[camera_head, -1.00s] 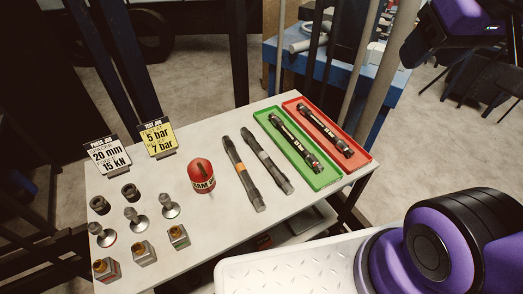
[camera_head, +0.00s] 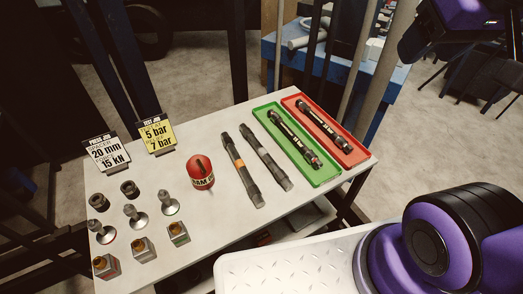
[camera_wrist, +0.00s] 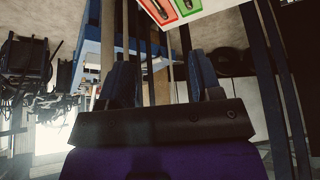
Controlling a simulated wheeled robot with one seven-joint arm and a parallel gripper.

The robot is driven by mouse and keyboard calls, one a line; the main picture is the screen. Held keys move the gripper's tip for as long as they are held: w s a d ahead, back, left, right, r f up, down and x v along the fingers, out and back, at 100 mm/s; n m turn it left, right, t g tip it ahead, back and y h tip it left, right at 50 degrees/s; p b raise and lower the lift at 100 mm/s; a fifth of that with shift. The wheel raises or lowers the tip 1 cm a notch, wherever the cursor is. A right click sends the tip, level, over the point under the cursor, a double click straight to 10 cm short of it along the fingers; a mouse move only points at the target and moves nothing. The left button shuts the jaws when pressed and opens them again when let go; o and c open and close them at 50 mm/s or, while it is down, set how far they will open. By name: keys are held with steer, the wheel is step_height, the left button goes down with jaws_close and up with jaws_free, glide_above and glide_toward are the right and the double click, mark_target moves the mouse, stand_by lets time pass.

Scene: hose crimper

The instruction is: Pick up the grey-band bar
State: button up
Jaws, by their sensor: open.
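The grey-band bar (camera_head: 265,157) is a dark rod with a pale grey band near its middle. It lies on the white table, just right of a similar bar with an orange band (camera_head: 239,168) and left of the green tray. In the wrist view my gripper (camera_wrist: 163,82) has its two dark fingers wide apart with nothing between them. It is away from the bar, which I cannot see in that view. The head view does not show the fingertips clearly.
The green tray (camera_head: 322,180) and red tray (camera_head: 359,159) each hold a dark hose piece. A red-topped cylinder (camera_head: 200,172), several metal fittings and two sign cards (camera_head: 157,134) stand to the left on the table (camera_head: 215,222). Dark posts rise behind it.

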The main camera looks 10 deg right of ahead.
steer(key=shift+w, duration=0.1)
steer(key=n+g, duration=0.4)
steer(key=g, duration=0.1)
glide_above(263, 151)
steer(key=f, duration=2.6)
steer(key=d+f, duration=0.1)
steer(key=f, duration=1.2)
steer(key=shift+f, duration=0.2)
steer(key=f, duration=0.3)
steer(key=shift+a+f, duration=0.35)
steer(key=shift+a, duration=0.05)
steer(key=shift+w+f, duration=0.1)
steer(key=shift+f, duration=0.65)
